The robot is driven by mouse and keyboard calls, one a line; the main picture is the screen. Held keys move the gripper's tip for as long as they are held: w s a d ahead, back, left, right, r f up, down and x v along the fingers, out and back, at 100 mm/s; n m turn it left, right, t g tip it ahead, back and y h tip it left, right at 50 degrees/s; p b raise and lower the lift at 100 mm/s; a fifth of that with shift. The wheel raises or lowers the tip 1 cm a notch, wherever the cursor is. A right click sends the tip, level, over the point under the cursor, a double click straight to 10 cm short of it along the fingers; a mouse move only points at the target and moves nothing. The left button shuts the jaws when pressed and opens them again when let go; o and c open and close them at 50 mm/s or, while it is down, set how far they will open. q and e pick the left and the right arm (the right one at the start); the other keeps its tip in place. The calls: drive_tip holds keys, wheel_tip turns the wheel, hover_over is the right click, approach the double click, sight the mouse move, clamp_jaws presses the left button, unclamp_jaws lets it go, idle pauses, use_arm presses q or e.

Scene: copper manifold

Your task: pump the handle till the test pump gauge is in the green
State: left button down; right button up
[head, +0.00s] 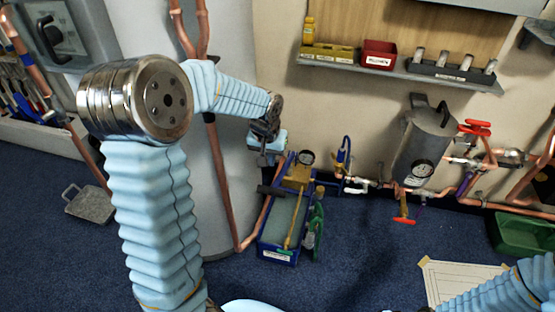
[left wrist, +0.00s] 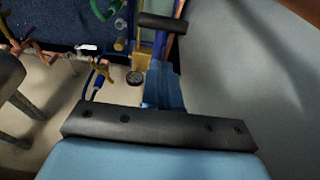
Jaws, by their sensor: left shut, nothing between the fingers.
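The test pump (head: 277,253), a blue-edged tray with brass parts, stands on the floor against the grey cylinder. The pump handle has a black crossbar grip (head: 272,190), seen at the top of the left wrist view (left wrist: 163,22). My left gripper (head: 270,158) is shut and empty, just above the grip in the picture and apart from it. My right gripper is out of view; part of that arm shows at lower right.
Copper pipes, red-handled valves (head: 404,220) and a grey tank (head: 422,140) line the wall to the right. A shelf (head: 395,72) holds bins above. Blue carpet in front is mostly clear.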

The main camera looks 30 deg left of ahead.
use_arm(q)
drive_tip(key=shift+w+a+r, duration=0.1)
drive_tip(key=shift+w+r, duration=0.2)
drive_tip(key=shift+r, duration=0.35)
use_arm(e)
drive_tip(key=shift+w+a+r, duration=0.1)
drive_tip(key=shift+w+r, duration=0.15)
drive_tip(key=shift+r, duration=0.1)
use_arm(q)
approach(273, 187)
drive_tip(key=x, duration=0.5)
drive_tip(key=shift+w+a+f, duration=0.1)
drive_tip(key=shift+w+f, duration=0.05)
drive_tip(key=shift+f, duration=0.55)
